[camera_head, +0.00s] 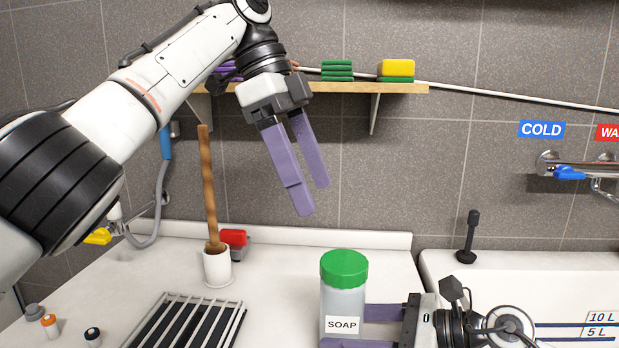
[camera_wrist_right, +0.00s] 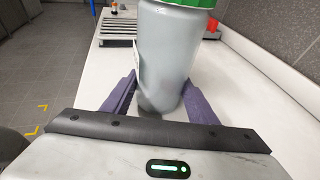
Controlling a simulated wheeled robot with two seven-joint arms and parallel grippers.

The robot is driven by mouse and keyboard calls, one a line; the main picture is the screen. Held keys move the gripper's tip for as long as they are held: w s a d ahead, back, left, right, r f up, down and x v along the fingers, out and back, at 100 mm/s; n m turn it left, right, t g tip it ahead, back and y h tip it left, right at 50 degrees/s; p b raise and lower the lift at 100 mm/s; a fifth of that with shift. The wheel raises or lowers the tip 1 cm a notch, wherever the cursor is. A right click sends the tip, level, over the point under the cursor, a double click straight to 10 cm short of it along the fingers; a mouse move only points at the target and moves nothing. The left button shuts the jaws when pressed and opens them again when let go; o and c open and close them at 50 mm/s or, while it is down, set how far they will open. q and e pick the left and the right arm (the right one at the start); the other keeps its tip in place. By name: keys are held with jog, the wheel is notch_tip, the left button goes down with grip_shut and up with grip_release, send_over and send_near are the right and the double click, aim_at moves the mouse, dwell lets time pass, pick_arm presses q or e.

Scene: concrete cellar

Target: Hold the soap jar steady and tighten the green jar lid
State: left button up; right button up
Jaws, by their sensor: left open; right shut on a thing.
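The soap jar (camera_head: 343,303) is a pale grey cylinder with a SOAP label, upright on the white counter. The green jar lid (camera_head: 344,268) sits on top of it; whether it is tight cannot be told. My right gripper (camera_head: 345,327) is shut on the jar's lower body, coming in from the right. In the right wrist view the jar (camera_wrist_right: 170,60) stands between the two purple fingers, with the lid's lower edge (camera_wrist_right: 195,3) at the top. My left gripper (camera_head: 315,200) is open and empty, above and to the left of the lid, with its fingers pointing down.
A slatted rack (camera_head: 187,322) lies on the counter left of the jar. Behind it stands a white cup (camera_head: 217,268) with a brown stick. A wall shelf (camera_head: 350,87) holds several sponges. A basin with a black plug-like item (camera_head: 468,240) is on the right.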

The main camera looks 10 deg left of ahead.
jog(key=o, duration=0.9)
jog(key=shift+d, duration=0.1)
